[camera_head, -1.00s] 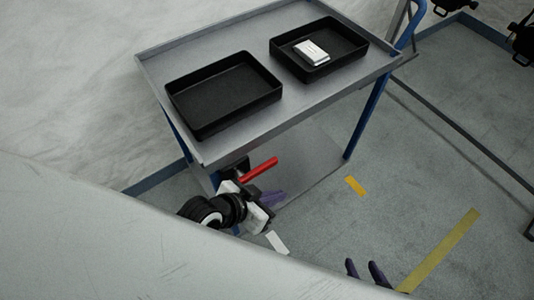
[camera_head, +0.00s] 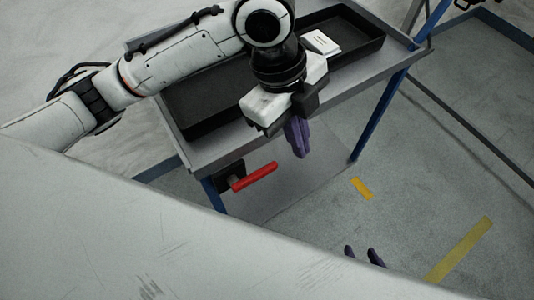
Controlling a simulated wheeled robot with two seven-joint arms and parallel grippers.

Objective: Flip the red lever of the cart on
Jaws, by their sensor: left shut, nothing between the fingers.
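The red lever (camera_head: 255,177) sits on a dark mount (camera_head: 229,179) under the near edge of the cart (camera_head: 222,155), at its left front corner. It points to the right and slightly up in the picture. My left gripper (camera_head: 298,152) has purple fingers, shut and empty, pointing down. It is to the right of the lever and above it in the picture, apart from it, over the cart's near edge. Two purple fingertips of my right gripper (camera_head: 362,256) show at the bottom, with a gap between them. The rest of it is hidden behind my body.
Two black trays stand on the cart top, a left one (camera_head: 195,128) and a right one (camera_head: 362,45) with a white box (camera_head: 321,43) in it. My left arm covers part of both. Blue legs (camera_head: 378,118) support the cart. The floor to the right is clear, with yellow tape (camera_head: 461,249).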

